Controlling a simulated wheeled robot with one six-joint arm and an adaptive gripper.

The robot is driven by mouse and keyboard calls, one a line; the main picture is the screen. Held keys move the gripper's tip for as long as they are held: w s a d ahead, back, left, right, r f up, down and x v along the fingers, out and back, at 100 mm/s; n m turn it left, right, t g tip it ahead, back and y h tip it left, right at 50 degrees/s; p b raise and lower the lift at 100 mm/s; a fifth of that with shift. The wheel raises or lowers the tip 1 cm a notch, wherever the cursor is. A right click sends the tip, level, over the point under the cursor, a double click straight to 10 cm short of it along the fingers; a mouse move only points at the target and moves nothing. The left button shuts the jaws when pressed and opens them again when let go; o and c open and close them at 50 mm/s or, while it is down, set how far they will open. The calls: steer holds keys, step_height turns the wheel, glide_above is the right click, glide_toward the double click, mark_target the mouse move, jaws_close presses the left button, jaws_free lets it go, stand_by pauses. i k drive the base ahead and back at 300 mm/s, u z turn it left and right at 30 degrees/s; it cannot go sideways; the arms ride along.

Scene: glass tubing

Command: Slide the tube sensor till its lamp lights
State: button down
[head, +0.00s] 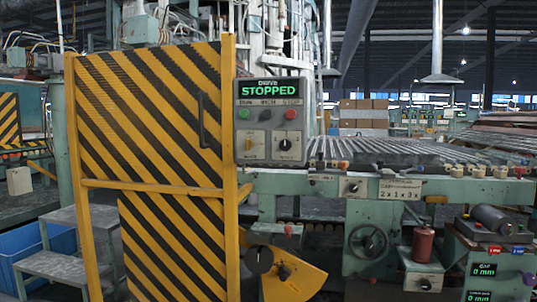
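I cannot make out for certain which part is the tube sensor, and I see no lamp that is clearly its own. A green machine bed (290,185) runs to the right with a row of glass tubes or rollers (400,150) on top. Several small tan and red blocks (456,170) sit along its front edge; their detail is too small to tell. A drive panel (271,121) reads STOPPED in green and has green, grey and red buttons with two knobs below. My gripper is not in view.
A yellow-and-black striped guard door (155,115) with a dark handle stands at left. Grey steps (62,265) and a blue bin (35,250) are at lower left. A handwheel (367,242), a red canister (423,245) and a gap display (485,270) reading 0 mm are at lower right.

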mark_target(320, 163)
steer(key=u, duration=0.6)
steer(key=i, duration=0.7)
steer(key=u, duration=0.35)
